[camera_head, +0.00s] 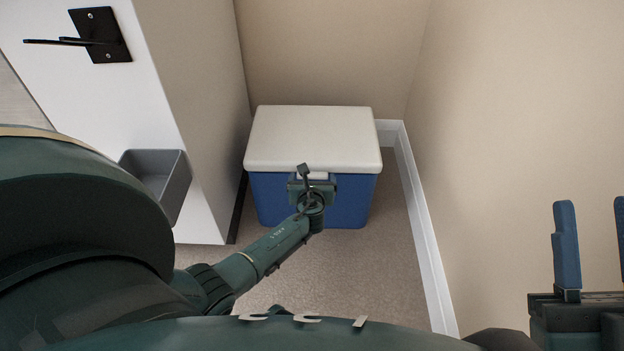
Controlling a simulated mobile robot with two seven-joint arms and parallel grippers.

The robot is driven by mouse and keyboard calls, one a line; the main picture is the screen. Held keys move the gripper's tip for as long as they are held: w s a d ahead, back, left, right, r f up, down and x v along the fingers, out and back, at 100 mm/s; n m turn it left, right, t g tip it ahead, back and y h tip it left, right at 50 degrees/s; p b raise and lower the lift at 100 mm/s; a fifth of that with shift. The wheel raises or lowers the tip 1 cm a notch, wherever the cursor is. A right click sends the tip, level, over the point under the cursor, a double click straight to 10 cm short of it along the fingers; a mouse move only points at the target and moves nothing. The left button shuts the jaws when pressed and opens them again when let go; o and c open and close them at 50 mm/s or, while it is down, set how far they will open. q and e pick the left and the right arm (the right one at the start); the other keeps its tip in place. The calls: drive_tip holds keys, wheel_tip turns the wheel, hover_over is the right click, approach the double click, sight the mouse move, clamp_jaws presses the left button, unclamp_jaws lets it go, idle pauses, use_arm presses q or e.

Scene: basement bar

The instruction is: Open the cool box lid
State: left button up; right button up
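The cool box (268,200) stands on the floor in the alcove, with a blue body and a white lid (314,135). The lid lies flat and shut on the body. My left gripper (312,183) is at the middle of the box's front, around the height of the lid's front edge. Its wrist hides part of the blue front and its fingers, so I cannot tell whether it touches the lid. My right gripper (593,245) is at the far right, with its blue fingers apart and nothing between them, away from the box.
Beige walls with white skirting (420,220) stand close behind and right of the box. A white cabinet or wall end (205,205) with a grey tray (165,178) and a black bracket (101,36) stands on the left. Carpet (375,270) in front is clear.

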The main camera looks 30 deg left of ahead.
use_arm(q)
drive_tip(key=c, duration=1.1)
drive_tip(key=shift+o, duration=0.2)
drive_tip(key=shift+r, duration=0.1)
